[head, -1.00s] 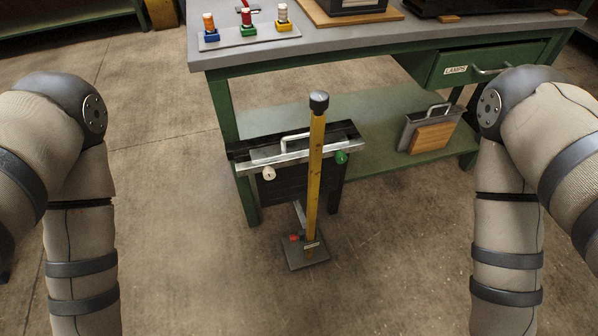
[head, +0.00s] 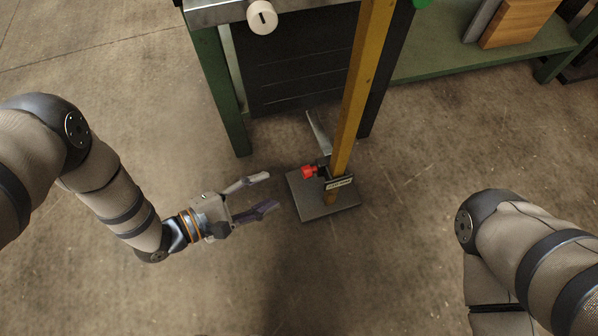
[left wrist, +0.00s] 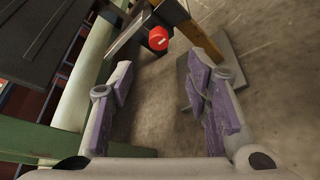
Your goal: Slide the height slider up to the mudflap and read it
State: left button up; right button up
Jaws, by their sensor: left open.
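The height gauge is a yellow post (head: 362,85) standing upright on a dark square base plate (head: 322,208). Its slider (head: 325,170) sits low on the post, with a red knob (head: 307,172) and a thin pointer (head: 318,132) reaching up and back toward the black mudflap (head: 300,65). The red knob also shows in the left wrist view (left wrist: 158,39), ahead of the fingers. My left gripper (head: 262,192) is open and empty, to the left of the base plate and apart from the knob. My right gripper is outside the view.
The mudflap hangs under a metal bar with a white knob (head: 262,17). A green bench leg (head: 218,90) stands just left of it. The green lower shelf (head: 455,55) holds a wooden block (head: 517,22). The floor in front is clear.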

aim_at(306, 172)
pick_arm(q)
jog(key=b+x, duration=0.2)
jog(key=x, duration=0.4)
jog(key=b+x, duration=0.2)
jog(key=x, duration=0.4)
jog(key=shift+r, duration=0.2)
jog(key=shift+c, duration=0.3)
grip_shut()
